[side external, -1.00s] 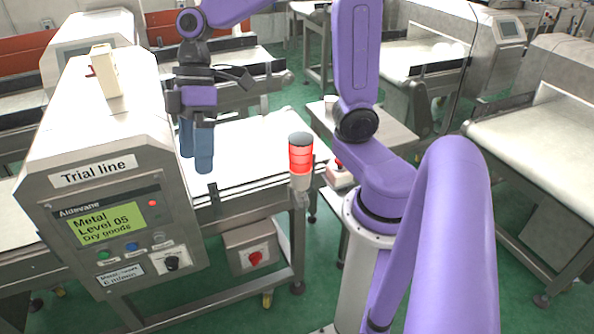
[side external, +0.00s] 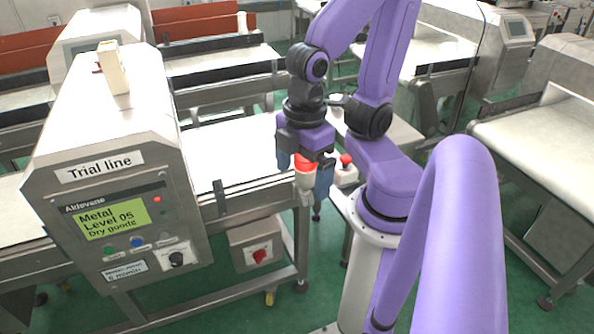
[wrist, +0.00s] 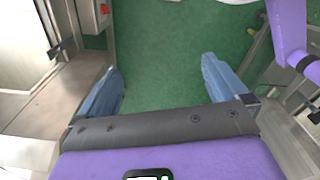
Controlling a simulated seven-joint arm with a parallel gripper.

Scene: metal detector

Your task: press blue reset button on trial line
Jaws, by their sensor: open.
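The blue reset button (side external: 137,243) is on the front panel of the metal detector labelled "Trial line" (side external: 105,166), below its green screen (side external: 110,219). A green button (side external: 109,251) sits to its left and a black knob (side external: 176,259) to its lower right. My gripper (side external: 304,176) is well to the right of the panel, by the red beacon at the conveyor's end. Its blue fingers are spread with nothing between them. In the wrist view the open fingers (wrist: 162,85) point down over green floor, and the blue button is not visible there.
The red beacon (side external: 306,162) is partly hidden behind my gripper. A box with a red knob (side external: 260,256) hangs under the conveyor (side external: 225,150). A red push button on a white box (side external: 346,161) stands near my base. A cream block (side external: 113,68) is on the detector's top.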

